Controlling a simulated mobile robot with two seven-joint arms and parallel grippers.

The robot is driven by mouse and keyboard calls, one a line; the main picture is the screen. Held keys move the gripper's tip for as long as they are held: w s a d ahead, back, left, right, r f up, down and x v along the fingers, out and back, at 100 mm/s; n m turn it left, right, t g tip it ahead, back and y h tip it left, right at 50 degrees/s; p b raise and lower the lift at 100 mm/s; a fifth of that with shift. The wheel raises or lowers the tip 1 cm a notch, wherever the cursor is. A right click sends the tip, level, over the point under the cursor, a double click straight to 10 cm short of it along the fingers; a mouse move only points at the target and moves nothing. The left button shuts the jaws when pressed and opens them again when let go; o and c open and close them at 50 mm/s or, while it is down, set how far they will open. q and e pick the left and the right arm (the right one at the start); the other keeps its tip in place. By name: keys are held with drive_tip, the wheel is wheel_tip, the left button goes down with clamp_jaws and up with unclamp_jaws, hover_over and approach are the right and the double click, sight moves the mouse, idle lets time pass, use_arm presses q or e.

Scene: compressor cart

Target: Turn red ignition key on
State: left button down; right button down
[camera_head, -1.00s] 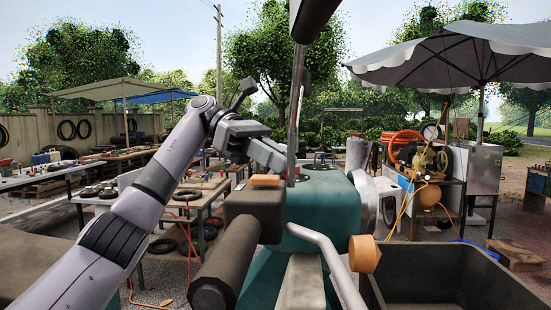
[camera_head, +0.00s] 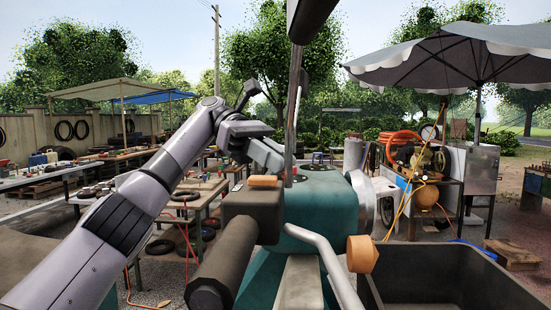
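In the head view a teal vehicle body (camera_head: 325,205) fills the middle, with a dark handlebar grip (camera_head: 222,272) in front. Dark gauge-like parts sit on its top, with a small reddish spot beside the upright post. I cannot make out a red ignition key for certain. My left gripper (camera_head: 270,155) reaches in from the left, above and behind the handlebar block, close to the post. My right gripper is not in view.
A dark upright post (camera_head: 293,110) stands just right of my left gripper. A bent grey lever (camera_head: 335,262) and a dark open bin (camera_head: 455,285) are at the front right. A compressor cart with hoses (camera_head: 425,190) stands farther back under a grey umbrella (camera_head: 455,55).

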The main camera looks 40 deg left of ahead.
use_arm(q)
drive_tip(key=c, duration=1.2)
unclamp_jaws()
drive_tip(key=shift+c, duration=0.2)
drive_tip(key=shift+s+n+t, duration=0.1)
drive_tip(key=shift+n+t, duration=0.3)
